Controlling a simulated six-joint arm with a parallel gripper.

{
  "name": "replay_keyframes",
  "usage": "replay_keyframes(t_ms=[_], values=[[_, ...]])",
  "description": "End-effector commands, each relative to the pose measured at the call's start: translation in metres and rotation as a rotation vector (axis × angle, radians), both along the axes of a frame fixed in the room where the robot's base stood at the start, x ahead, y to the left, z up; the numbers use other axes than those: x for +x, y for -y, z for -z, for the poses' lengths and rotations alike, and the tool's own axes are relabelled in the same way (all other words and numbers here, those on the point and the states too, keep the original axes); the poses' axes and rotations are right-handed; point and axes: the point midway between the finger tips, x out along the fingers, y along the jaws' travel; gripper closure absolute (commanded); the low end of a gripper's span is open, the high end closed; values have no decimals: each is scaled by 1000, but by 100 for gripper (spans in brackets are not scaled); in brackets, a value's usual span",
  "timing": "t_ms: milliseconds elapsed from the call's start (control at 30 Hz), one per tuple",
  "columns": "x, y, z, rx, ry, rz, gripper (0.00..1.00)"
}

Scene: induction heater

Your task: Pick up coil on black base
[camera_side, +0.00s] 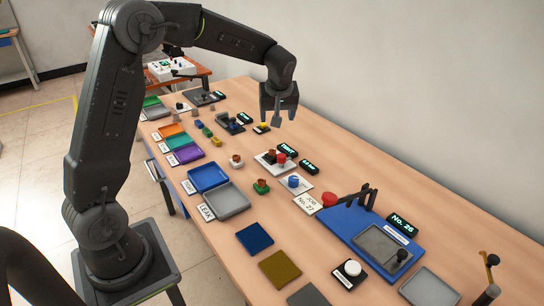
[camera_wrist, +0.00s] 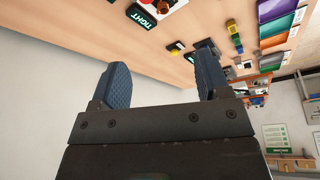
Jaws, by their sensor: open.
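My gripper (camera_side: 280,112) is open and empty, high above the back half of the table. Its two fingers are spread apart in the wrist view (camera_wrist: 160,78). I cannot clearly make out a coil on a black base. A small brown coil-like piece on a green base (camera_side: 261,186) and another on a white base (camera_side: 236,161) stand mid-table, in front of and below my gripper. A light unit (camera_side: 268,158) carries dark and red parts too small to tell apart. A small dark block with a yellow top (camera_side: 263,127) lies below my gripper.
Blue (camera_side: 207,178) and grey (camera_side: 228,202) trays line the left edge. A blue fixture with a raised lever (camera_side: 345,225) stands at the right. A white round knob on a black plate (camera_side: 351,269) is near the front. Bare wood lies along the wall side.

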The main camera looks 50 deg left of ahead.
Motion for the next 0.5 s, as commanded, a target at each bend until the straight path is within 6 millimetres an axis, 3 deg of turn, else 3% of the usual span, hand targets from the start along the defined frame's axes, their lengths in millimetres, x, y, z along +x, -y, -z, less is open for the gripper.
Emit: replay_keyframes(t_ms=[33,200,500], values=[[12,-13,18,2,-8,-55,30],[34,-44,58,15,-1,-196,30],[43,-63,93,20,0,-255,30]])
